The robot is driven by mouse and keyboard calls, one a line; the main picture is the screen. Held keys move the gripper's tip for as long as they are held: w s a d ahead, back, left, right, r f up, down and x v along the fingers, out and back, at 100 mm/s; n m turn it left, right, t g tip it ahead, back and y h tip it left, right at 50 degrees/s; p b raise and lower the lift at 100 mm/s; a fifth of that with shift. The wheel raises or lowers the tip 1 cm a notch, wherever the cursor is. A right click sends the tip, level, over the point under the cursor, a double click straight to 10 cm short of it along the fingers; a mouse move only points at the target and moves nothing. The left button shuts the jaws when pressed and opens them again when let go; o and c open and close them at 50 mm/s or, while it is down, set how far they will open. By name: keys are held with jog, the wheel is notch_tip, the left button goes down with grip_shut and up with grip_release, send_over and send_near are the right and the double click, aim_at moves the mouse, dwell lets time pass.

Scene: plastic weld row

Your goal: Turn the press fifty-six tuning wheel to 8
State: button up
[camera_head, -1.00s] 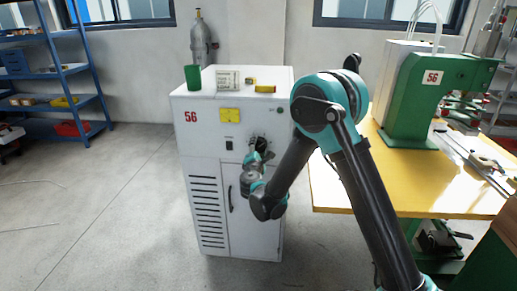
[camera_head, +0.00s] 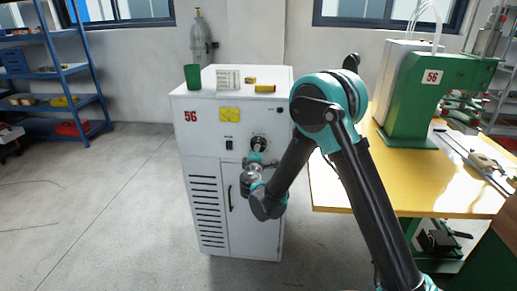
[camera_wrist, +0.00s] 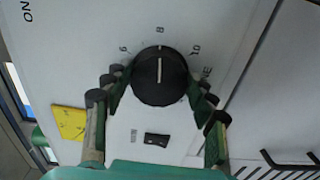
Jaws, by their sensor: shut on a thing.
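The tuning wheel (camera_wrist: 157,92) is a round black knob on the white cabinet (camera_head: 186,150) marked with a red 56. Its white pointer line stands upright in the wrist view and points at the 8 (camera_wrist: 160,30). The 6 (camera_wrist: 123,49) is to the left of it and the 10 (camera_wrist: 196,50) to the right. My gripper (camera_wrist: 160,88) is shut on the wheel, one green finger on each side. In the head view my gripper (camera_head: 257,152) is at the cabinet front and partly hides the wheel (camera_head: 259,142).
A black switch (camera_wrist: 156,139) and a yellow label (camera_wrist: 69,122) are near the wheel. A green cup (camera_head: 192,77) and small yellow items stand on the cabinet top. A yellow table (camera_head: 390,183) with a green press (camera_head: 416,95) stands on the right.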

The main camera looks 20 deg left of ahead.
dwell(0.3)
jog(key=o, duration=1.1)
jog(key=shift+o, duration=0.2)
jog(key=shift+s, duration=0.1)
jog(key=v, duration=1.2)
jog(key=shift+f, duration=0.1)
